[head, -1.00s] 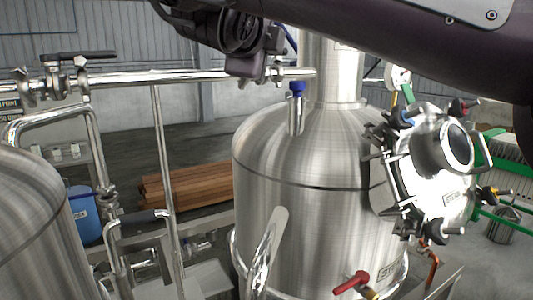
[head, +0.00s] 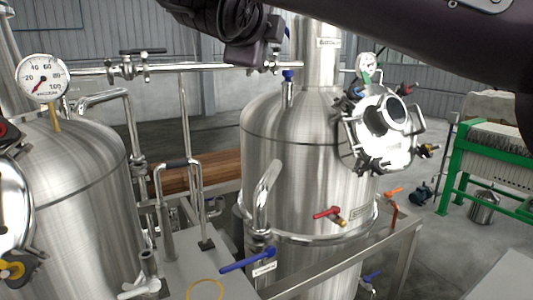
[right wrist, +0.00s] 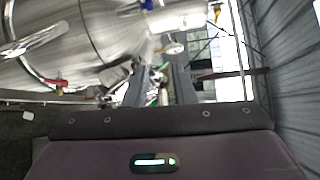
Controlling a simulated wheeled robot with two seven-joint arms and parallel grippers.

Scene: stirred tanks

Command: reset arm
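My right arm (head: 400,35) comes in from the upper right of the head view and crosses the top of the picture. Its dark wrist end (head: 238,25) hangs in front of the overhead pipe, left of the middle tank's neck. In the right wrist view my right gripper (right wrist: 158,85) shows two grey fingers with a gap between them. I see nothing held there. The steel middle tank (head: 290,150) has a round manway hatch (head: 385,130) on its upper right side. It also shows in the right wrist view (right wrist: 85,45). My left gripper is not in view.
A second tank (head: 75,180) with a pressure gauge (head: 43,77) stands at the left. A horizontal pipe (head: 200,68) runs behind. Red (head: 327,212) and blue (head: 245,262) valve handles stick out low. A green frame (head: 490,155) stands right, with open floor before it.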

